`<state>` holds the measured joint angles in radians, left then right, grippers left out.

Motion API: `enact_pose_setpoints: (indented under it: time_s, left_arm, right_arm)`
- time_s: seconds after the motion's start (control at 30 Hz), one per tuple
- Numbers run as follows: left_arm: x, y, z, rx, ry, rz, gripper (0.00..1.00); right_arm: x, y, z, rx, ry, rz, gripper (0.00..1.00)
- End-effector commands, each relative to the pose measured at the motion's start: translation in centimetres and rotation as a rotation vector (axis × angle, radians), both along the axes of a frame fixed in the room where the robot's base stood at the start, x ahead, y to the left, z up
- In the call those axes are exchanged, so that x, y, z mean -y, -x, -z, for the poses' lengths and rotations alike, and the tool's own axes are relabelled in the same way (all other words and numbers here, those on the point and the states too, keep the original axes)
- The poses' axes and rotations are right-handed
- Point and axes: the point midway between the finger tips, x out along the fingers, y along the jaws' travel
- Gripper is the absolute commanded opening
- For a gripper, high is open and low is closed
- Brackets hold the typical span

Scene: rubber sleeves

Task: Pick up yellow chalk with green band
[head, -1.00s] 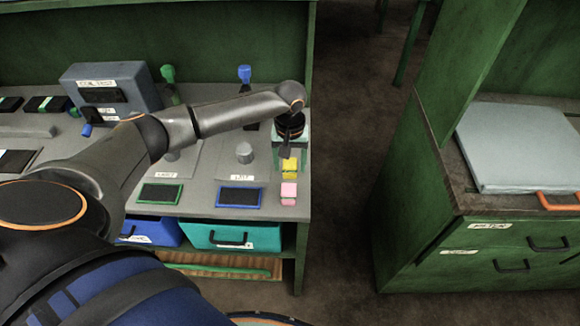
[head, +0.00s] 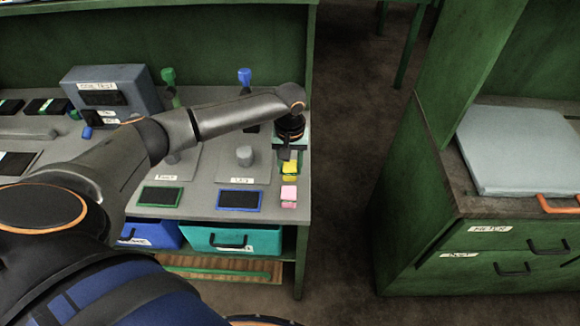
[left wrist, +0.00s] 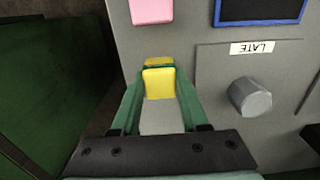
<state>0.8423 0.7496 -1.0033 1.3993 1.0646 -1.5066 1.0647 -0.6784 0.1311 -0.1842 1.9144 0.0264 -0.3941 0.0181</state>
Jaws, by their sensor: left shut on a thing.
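The yellow chalk (head: 290,168) is near the right front edge of the grey worktop, partly hidden by my left gripper in the head view. In the left wrist view the yellow chalk (left wrist: 159,84) sits between the green fingers, with a narrow green band near its far end. My left gripper (left wrist: 159,76) is shut on it, one finger at each side. The left gripper (head: 289,160) also shows from above in the head view. I cannot tell whether the chalk is clear of the worktop. My right gripper is in neither view.
A pink chalk (head: 288,192) lies just in front of the yellow one. A grey knob (head: 244,155) and a blue-framed dark panel (head: 240,199) are to the left. A teal drawer (head: 232,240) is below. Open floor (head: 345,200) separates the worktop from a green cabinet (head: 420,190).

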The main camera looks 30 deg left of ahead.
Motion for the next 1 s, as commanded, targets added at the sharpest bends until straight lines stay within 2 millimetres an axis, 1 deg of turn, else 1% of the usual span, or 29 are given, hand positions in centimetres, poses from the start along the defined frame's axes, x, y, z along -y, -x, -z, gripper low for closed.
enact_pose_setpoints:
  time_s: [0.17,0.27,0.37,0.47,0.6,0.8,1.0]
  left_arm:
    - [0.0,-0.1,-1.3,0.003,0.002,-0.001,0.00]
    - [0.0,-0.2,-2.8,0.006,0.001,-0.001,0.00]
    - [0.1,0.9,-4.3,0.002,0.002,0.002,0.00]
    - [0.3,2.5,-6.1,0.003,0.001,0.002,0.00]
    - [0.7,5.0,-9.2,0.004,-0.001,0.004,0.00]
    - [1.3,9.1,-10.8,-0.001,-0.001,0.002,0.00]
    - [1.8,12.1,-12.1,0.002,-0.001,0.001,0.00]
  right_arm:
    - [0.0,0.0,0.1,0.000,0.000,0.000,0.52]
    - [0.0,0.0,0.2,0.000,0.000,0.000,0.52]
    - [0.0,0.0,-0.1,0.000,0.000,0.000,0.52]
    - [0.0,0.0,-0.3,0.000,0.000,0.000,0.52]
    - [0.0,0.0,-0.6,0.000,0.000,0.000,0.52]
    - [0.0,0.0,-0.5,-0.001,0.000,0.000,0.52]
    - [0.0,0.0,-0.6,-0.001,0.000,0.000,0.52]
